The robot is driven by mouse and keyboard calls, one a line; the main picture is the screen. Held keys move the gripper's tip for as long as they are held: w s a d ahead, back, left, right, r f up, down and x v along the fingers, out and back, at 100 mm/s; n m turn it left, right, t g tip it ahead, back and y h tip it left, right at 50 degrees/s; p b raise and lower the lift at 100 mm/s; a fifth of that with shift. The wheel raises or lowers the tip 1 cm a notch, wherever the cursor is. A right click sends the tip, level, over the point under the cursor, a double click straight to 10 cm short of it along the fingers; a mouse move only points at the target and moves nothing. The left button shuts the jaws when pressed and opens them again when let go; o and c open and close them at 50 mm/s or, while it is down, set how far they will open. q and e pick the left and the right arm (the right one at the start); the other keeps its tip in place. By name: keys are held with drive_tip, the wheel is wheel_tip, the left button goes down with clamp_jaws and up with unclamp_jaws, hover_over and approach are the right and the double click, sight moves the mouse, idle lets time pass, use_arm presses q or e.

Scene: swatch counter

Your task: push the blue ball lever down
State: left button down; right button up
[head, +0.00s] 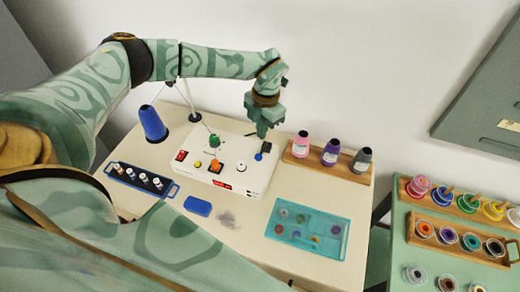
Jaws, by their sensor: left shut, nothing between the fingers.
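The blue ball lever (266,147) stands at the right end of a white control box (226,180), with a dark base beside it. My left gripper (262,133) is shut and empty, pointing down just behind and above the blue ball. Whether the fingertips touch the ball I cannot tell. The box also carries a green knob (213,139), an orange knob (215,164), a yellow button (198,163), a white knob (241,166) and a red switch (181,155). My right gripper is not in view.
A wooden rack (300,162) of bottles stands close right of the box. A blue thread cone (152,123) and a blue tray (118,173) of small bottles are at the left. A blue pad (197,206) and a teal tray (333,220) lie in front.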

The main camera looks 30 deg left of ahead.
sight(259, 155)
use_arm(q)
drive_tip(key=f+b, duration=0.6)
drive_tip(key=f, duration=0.1)
drive_tip(key=shift+s+f, duration=0.1)
drive_tip(key=shift+s, duration=0.2)
idle(0.3)
